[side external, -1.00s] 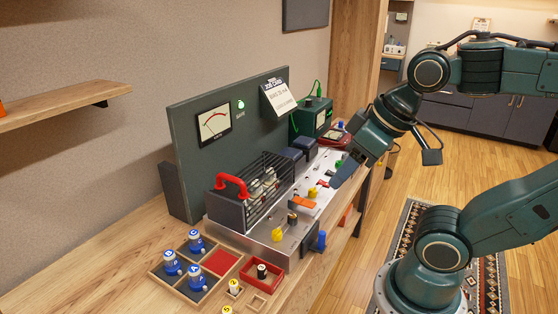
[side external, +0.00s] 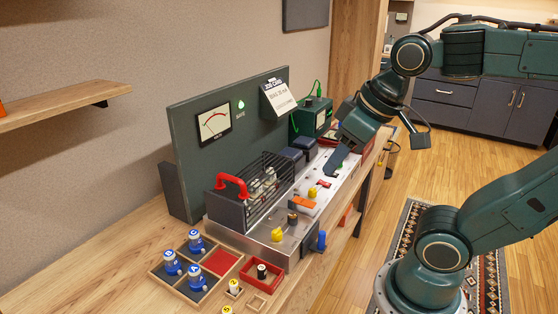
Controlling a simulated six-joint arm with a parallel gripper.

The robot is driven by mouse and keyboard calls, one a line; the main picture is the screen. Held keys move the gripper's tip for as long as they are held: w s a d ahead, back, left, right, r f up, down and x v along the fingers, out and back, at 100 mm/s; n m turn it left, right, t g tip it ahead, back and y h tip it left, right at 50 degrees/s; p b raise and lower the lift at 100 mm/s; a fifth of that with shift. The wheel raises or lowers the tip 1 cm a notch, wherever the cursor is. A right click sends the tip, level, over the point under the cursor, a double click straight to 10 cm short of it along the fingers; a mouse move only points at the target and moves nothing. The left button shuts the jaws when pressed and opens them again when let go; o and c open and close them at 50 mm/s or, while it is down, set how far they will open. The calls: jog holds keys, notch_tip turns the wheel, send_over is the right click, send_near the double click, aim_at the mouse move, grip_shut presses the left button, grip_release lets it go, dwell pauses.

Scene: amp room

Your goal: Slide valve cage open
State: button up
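The valve cage (side external: 272,184) is a black wire cage on the metal chassis (side external: 255,238), in the middle of the side external view. Its red handle (side external: 232,181) is at the left end, on a dark end block. Pale valves (side external: 265,181) show through the bars, so the cage stands around them. My gripper (side external: 336,163) is to the right of the cage, above the right part of the chassis, and apart from the handle. Its fingers point down and left. They are small and dark, and I cannot tell whether they are open or shut.
A tall panel with a meter (side external: 213,124) and a lit green lamp (side external: 240,105) stands behind the chassis. A wooden tray (side external: 153,272) with several blue-based valves and a red box (side external: 261,277) are at the front. Yellow knobs (side external: 278,235) stick up from the chassis.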

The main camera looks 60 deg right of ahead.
jog(key=w+d+r+g+h, duration=0.15)
jog(key=w+r, duration=0.25)
jog(key=w, duration=0.4)
jog(key=g, duration=0.4)
send_over(231, 177)
jog(key=a, duration=0.3)
notch_tip(231, 177, down, 7)
jog(key=shift+r, duration=0.1)
jog(key=shift+d, duration=0.1)
jog(key=shift+d+f, duration=0.45)
jog(key=shift+f, duration=1.8)
jog(key=shift+d+f, duration=0.4)
jog(key=shift+f, duration=1.85)
jog(key=shift+d+f, duration=0.45)
jog(key=shift+f, duration=1.8)
grip_shut()
